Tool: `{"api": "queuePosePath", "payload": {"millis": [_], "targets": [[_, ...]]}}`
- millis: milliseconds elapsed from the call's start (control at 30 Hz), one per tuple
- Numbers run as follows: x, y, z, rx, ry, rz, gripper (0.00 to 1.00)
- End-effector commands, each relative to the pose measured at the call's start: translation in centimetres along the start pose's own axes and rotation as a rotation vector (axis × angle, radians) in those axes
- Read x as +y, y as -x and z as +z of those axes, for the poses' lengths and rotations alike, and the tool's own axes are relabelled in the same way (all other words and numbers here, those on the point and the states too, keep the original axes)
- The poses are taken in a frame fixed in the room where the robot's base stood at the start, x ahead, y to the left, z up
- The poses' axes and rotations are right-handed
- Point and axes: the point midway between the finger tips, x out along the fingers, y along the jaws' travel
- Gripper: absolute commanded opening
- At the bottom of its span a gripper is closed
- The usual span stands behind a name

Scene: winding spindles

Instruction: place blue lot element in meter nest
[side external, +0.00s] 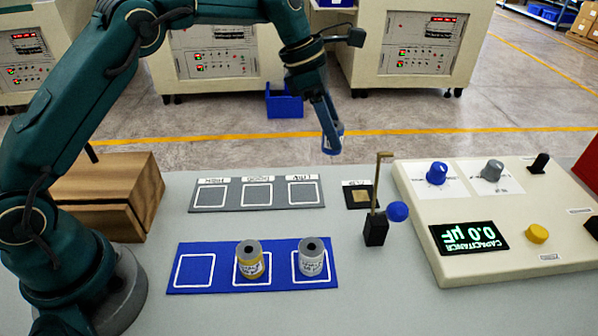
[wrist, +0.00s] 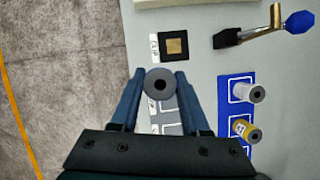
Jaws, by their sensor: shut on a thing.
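My gripper (side external: 332,142) is shut on a small cylindrical element (side external: 334,146) and holds it in the air above the back edge of the table. In the wrist view the element's grey round end (wrist: 160,84) with a dark centre hole sits between the fingers. A bluish part of it shows in the side view; the rest is hidden by the fingers. The meter nest (side external: 361,196), a black square with a gold pad, is empty on the table. It lies ahead of the fingertips in the wrist view (wrist: 174,46).
A brass lever with a blue knob (side external: 398,211) stands on a black base beside the nest. A blue mat (side external: 195,270) carries two elements, yellow-banded (side external: 249,262) and whitish (side external: 311,260); its left square is empty. A grey three-square mat (side external: 230,197) is empty. The meter (side external: 520,225) reads 0.0 µF.

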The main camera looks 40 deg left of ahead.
Motion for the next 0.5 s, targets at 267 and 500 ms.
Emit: {"api": "queuePosePath", "payload": {"millis": [267,500], "targets": [[-2.3,-5.1,3.5,0.000,-0.003,-0.002,0.00],[-2.9,-6.8,4.1,0.002,0.001,-0.002,0.00]]}}
